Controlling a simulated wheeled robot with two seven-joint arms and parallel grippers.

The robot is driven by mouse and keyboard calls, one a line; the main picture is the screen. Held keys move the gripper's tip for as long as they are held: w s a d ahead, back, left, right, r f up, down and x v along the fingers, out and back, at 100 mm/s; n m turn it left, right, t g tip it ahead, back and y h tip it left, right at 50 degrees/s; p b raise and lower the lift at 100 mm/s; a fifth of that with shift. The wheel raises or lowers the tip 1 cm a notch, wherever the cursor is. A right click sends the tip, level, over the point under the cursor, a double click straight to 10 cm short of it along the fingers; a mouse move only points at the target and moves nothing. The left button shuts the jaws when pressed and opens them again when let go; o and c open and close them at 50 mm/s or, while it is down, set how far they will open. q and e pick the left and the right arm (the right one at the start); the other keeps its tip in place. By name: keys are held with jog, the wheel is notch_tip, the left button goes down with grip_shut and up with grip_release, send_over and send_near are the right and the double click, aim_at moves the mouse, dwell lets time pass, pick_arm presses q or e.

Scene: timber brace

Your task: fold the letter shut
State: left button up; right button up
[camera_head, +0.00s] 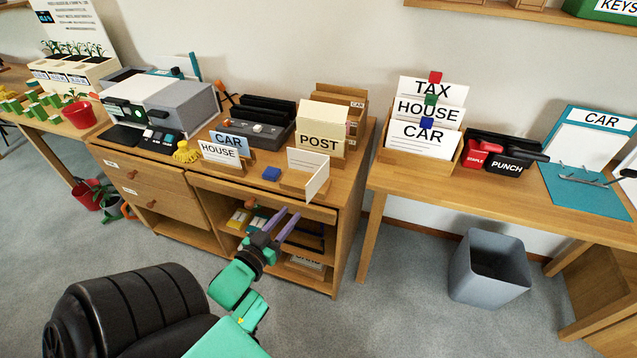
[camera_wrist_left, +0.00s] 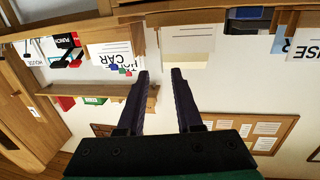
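The letter (camera_head: 312,180) is a white sheet with faint lines, standing partly folded in a small wooden holder (camera_head: 297,190) near the front edge of the cabinet top. One panel stands at the back and another angles out at the right. In the upside-down left wrist view, a white lined panel (camera_wrist_left: 188,40) that looks like the letter shows beyond the fingers. My left gripper (camera_head: 291,212) is open and empty, with its purple fingers apart. It is in front of the cabinet's front edge, apart from the letter; its fingertips also show in the wrist view (camera_wrist_left: 160,73). My right gripper is not in view.
A cream POST box (camera_head: 320,141) stands behind the letter. The cabinet's open shelf is below the gripper. A desk (camera_head: 410,175) stands to the right, beyond a gap.

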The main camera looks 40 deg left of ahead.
pick_arm(q)
jog(key=r, duration=0.2)
send_over(314, 196)
jog(key=shift+w+a+f, duration=0.1)
jog(key=shift+f, duration=0.2)
grip_shut()
dwell(1.2)
